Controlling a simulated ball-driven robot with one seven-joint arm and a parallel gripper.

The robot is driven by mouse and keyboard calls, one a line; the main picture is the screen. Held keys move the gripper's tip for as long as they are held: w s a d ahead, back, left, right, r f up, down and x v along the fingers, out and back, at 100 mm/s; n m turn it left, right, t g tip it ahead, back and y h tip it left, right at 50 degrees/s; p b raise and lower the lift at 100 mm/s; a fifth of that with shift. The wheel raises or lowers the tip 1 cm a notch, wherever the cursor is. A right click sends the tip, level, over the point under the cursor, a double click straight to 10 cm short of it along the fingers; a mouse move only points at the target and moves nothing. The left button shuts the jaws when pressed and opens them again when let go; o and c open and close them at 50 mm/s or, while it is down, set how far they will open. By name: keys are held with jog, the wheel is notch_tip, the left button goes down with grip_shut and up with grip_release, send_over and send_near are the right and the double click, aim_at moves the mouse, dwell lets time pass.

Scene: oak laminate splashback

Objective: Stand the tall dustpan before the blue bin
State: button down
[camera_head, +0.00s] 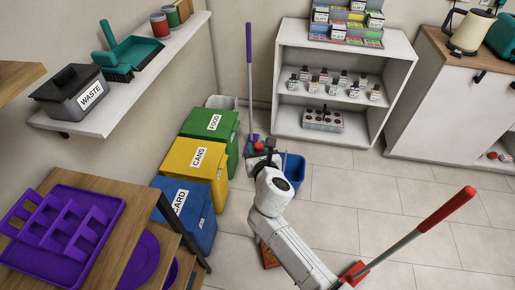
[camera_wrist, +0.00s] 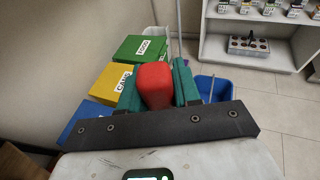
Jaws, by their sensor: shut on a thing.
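My gripper (camera_head: 259,151) is shut on a red rounded handle end, with its teal fingers either side of the red handle (camera_wrist: 155,84) in the wrist view. The handle's lower part is hidden by my gripper and arm, so I cannot tell what it joins. A red-orange flat piece (camera_head: 268,254) shows on the floor beside my arm. The blue bin (camera_head: 199,220), labelled CARD, stands at the left, nearest in the bin row; it also shows in the wrist view (camera_wrist: 82,121). A long tool with a red grip and grey pole (camera_head: 395,248) slants at the lower right.
Yellow (camera_head: 196,165) and green (camera_head: 213,128) bins stand behind the blue one. A blue bucket (camera_head: 294,170) is beside my gripper. A purple-handled pole (camera_head: 249,85) stands by the wall. A wooden table (camera_head: 118,248) is at the lower left. The right floor is mostly clear.

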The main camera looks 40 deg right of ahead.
jog(key=shift+f+b, duration=0.35)
jog(key=shift+f, duration=0.05)
jog(key=c, duration=0.8)
grip_release()
jog(key=shift+f, duration=0.1)
jog(key=shift+o, duration=0.4)
jog(key=shift+f, duration=0.15)
jog(key=v, duration=1.1)
jog(key=shift+p, duration=0.45)
jog(key=shift+d, duration=0.1)
jog(key=s+d+f+m+g, duration=0.25)
jog(key=s+m, duration=0.25)
jog(key=m, duration=0.3)
jog(key=s+d+f+m+g, duration=0.25)
jog(key=s+m, duration=0.25)
jog(key=m, duration=0.3)
jog(key=s+a+f+m+g+y, duration=0.3)
jog(key=s+a+m+g+y, duration=0.3)
jog(key=s+m, duration=0.7)
jog(key=shift+a+m+g+y, duration=0.3)
jog(key=shift+a+m+y, duration=0.2)
jog(key=shift+a+m, duration=0.5)
